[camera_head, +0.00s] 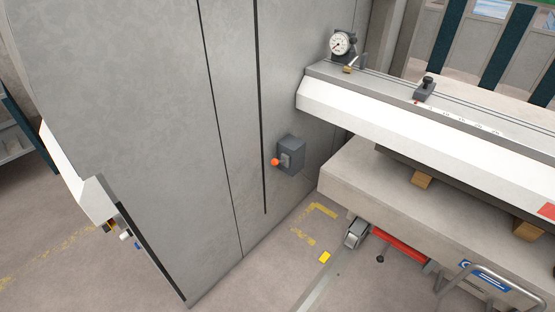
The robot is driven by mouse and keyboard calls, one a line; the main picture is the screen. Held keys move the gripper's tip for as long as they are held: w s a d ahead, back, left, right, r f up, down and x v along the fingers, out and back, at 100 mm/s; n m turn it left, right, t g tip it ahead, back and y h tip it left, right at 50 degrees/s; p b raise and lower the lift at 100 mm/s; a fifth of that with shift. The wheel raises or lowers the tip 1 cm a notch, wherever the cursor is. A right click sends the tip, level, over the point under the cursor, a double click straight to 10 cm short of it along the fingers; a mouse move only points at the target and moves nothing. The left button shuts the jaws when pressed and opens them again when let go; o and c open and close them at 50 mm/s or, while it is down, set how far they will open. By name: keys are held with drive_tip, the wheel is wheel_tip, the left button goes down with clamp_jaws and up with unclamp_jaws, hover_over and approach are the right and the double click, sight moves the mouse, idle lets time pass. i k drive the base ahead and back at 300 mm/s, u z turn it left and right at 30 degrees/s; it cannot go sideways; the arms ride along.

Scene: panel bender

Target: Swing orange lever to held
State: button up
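The orange lever knob (275,162) is a small round ball on the left side of a dark grey switch box (291,155). The box is fixed to the large grey machine panel (165,110), near its right edge. The lever's arm is short and its exact angle is too small to tell. No held mark is readable. My gripper is not in view, and nothing is seen touching the lever.
A white beam (420,115) juts out to the right of the box, with a dial gauge (340,43) at its back end. Below it is a grey table (375,185) with wooden blocks. A metal rail (325,283) lies low at the front. Floor at left is clear.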

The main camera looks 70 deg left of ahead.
sight(275, 162)
drive_tip(key=u, duration=2.25)
drive_tip(key=k, duration=0.55)
drive_tip(key=u, duration=0.25)
drive_tip(key=i, duration=1.4)
drive_tip(key=z, duration=0.4)
